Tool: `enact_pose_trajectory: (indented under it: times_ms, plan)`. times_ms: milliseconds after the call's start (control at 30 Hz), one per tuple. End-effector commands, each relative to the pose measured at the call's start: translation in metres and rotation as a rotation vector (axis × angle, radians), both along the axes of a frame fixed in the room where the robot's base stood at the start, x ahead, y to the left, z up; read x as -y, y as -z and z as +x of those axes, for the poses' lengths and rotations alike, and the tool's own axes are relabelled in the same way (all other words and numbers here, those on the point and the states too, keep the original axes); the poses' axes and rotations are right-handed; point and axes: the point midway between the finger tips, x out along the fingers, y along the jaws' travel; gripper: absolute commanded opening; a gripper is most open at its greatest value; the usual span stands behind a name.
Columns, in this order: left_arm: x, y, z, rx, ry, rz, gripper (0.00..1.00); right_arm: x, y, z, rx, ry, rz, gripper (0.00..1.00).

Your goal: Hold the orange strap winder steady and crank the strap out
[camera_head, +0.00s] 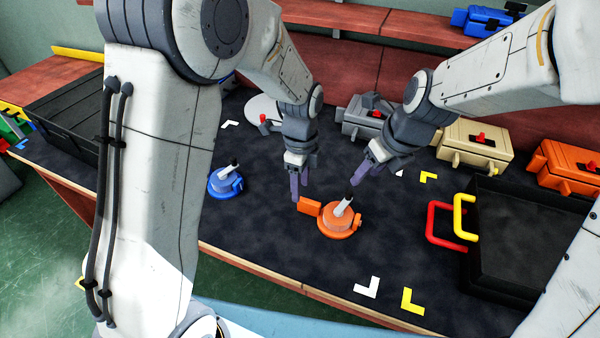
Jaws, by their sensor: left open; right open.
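The orange strap winder (338,222) stands on the dark mat near the middle of the table. It has a round orange body, a pale upright crank post (343,206) and an orange block (309,207) at its left side. My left gripper (299,195) is open and points down just above and behind the orange block; I cannot tell whether it touches it. My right gripper (359,181) is open, tilted down to the left, above and behind the crank post and apart from it. Both grippers appear empty.
A blue winder (226,182) stands to the left. A black tray with red (433,226) and yellow handles is at the right. Grey, beige (474,146) and orange (566,166) cases line the back right. White and yellow corner marks lie on the clear front mat.

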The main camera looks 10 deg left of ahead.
Motion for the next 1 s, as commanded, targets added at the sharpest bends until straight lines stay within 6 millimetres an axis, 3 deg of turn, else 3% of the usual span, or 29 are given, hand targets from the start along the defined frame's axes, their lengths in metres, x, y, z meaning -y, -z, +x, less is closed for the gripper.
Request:
enact_pose_trajectory:
  times_ms: [100, 333, 767, 900, 933, 1000]
  plan:
    - [0.000, 0.023, -0.002, -0.006, -0.001, 0.001, 0.55, 0.000, 0.000, 0.000, 0.000, 0.000, 0.000, 0.50]
    - [0.000, 0.054, -0.001, -0.003, -0.001, 0.001, 0.55, 0.000, 0.000, 0.000, 0.000, 0.000, 0.000, 0.50]
    - [0.000, 0.064, -0.001, 0.001, -0.001, 0.000, 0.55, 0.000, 0.000, 0.000, 0.000, 0.000, 0.000, 0.50]
    - [0.000, 0.064, -0.001, 0.000, -0.001, 0.000, 0.05, 0.000, 0.000, 0.000, 0.000, 0.000, 0.000, 0.50]
    - [0.000, 0.064, -0.001, 0.000, -0.001, 0.000, 0.00, 0.000, 0.000, 0.000, 0.000, 0.000, 0.000, 0.50]
    - [0.000, 0.064, 0.000, 0.001, -0.001, 0.000, 0.00, 0.000, 0.000, 0.000, 0.000, 0.000, 0.000, 0.50]
